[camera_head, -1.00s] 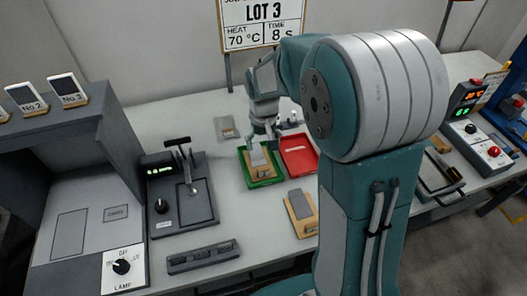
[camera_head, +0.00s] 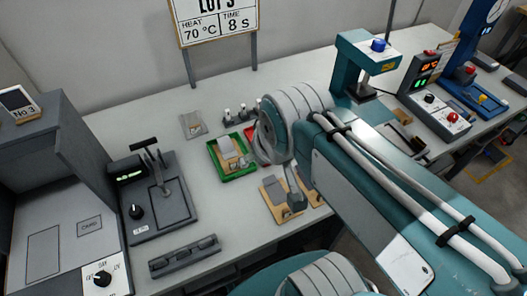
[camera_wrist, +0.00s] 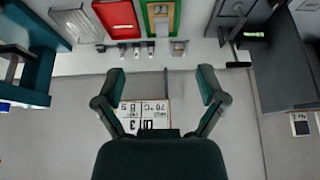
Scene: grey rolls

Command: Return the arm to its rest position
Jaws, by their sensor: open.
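My arm is folded low across the right half of the head view, over the front of the bench (camera_head: 110,115). My gripper (camera_wrist: 162,80) shows in the wrist view with its two fingers wide apart and nothing between them. In the head view my arm mostly hides the gripper. The wrist view is upside down, with the bench along its top and the wall below.
A green tray (camera_head: 246,173) holds a wooden plate with a grey piece. A red tray (camera_wrist: 117,30) stands beside it, largely hidden by my arm in the head view. A lever press (camera_head: 158,200) stands left. A teal press (camera_head: 350,62) stands behind my arm.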

